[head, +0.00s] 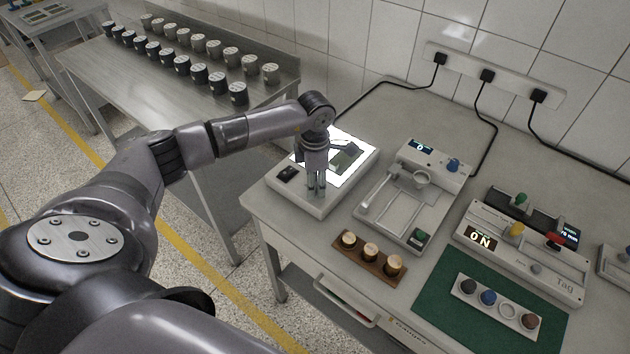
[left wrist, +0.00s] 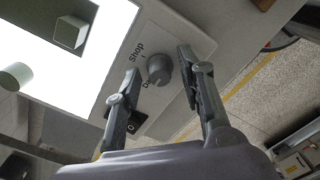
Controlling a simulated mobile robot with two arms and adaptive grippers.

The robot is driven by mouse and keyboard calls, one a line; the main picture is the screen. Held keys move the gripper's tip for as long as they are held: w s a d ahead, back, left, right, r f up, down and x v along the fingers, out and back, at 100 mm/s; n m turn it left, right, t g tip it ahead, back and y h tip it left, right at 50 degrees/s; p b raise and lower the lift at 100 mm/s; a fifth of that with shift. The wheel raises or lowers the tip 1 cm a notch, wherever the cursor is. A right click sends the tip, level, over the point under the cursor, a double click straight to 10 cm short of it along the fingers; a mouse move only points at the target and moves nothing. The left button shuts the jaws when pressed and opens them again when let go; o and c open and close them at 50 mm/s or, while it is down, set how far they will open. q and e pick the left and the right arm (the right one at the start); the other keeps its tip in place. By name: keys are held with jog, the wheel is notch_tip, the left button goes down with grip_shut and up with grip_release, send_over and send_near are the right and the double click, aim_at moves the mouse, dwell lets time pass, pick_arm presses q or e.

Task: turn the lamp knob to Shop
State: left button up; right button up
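The lamp is a pale box (head: 340,198) with a bright white lit panel on top, at the left end of the bench. In the left wrist view its round grey knob (left wrist: 159,69) sits on the box's pale edge strip (left wrist: 185,28), with the printed word Shop beside it and a second, partly hidden label starting "Da". I cannot tell where the knob points. My left gripper (head: 316,190) points down over the lamp's front edge. In the left wrist view its two fingers (left wrist: 158,64) are apart, one on either side of the knob, with visible gaps. The knob is hidden in the head view.
A black rocker switch (head: 287,173) is on the lamp box. A grey device (head: 408,200) stands to its right, and a wooden rack with three round pieces (head: 369,260) lies in front. A green mat (head: 435,300) and a Tag device (head: 545,262) are farther right.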

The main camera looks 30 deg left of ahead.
pick_arm(q)
grip_shut()
dwell(0.4)
